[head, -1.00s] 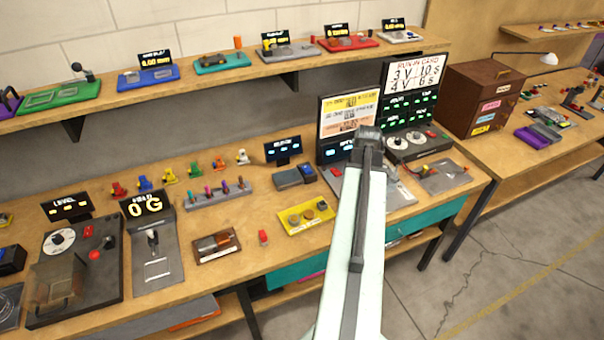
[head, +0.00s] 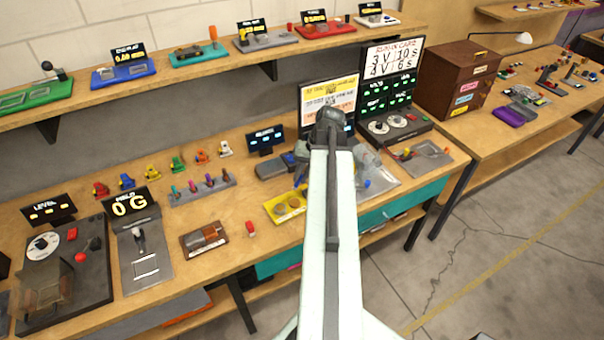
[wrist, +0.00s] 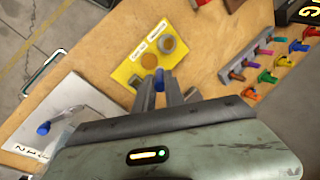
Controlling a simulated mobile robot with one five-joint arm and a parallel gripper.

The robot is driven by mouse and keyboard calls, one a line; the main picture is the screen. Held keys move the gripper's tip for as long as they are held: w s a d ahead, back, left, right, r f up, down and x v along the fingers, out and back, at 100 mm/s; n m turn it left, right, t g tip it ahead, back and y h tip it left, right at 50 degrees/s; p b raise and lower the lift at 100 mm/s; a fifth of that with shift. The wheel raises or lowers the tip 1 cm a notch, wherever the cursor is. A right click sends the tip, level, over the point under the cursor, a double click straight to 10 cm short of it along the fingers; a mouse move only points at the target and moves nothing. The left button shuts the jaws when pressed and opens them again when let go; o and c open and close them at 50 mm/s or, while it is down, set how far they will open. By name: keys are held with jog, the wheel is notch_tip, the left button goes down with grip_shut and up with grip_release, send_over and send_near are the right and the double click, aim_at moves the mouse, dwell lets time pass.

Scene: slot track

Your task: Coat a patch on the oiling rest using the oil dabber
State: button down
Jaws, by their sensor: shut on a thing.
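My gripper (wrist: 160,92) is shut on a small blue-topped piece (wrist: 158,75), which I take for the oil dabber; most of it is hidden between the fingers. It is over or close to the near edge of a yellow tray (wrist: 122,73) with two round labelled pots; I cannot tell whether the piece touches the tray. In the head view the yellow tray (head: 271,209) is left of my arm, and the arm hides most of the gripper. No thing is clearly marked as the oiling rest. A grey plate (wrist: 92,98) with a blue knob and printed marks lies left in the wrist view.
A brown tray (head: 190,249) holding a small mechanism and a red block (head: 250,229) lie left of the yellow tray. A rack of coloured tools (head: 202,193) and a dark display (head: 265,139) stand behind. Upright boards (head: 398,65) rise at the back right.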

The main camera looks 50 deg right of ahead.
jog(key=shift+w, duration=0.15)
notch_tip(320, 180, down, 6)
jog(key=b, duration=0.6)
jog(key=shift+f+b, duration=0.6)
jog(key=shift+b, duration=0.05)
dwell(1.7)
notch_tip(320, 180, up, 7)
jog(key=p, duration=0.7)
jog(key=shift+r, duration=0.1)
dwell(0.3)
jog(key=shift+f+b, duration=0.55)
jog(key=shift+f, duration=0.15)
jog(key=shift+r, duration=0.15)
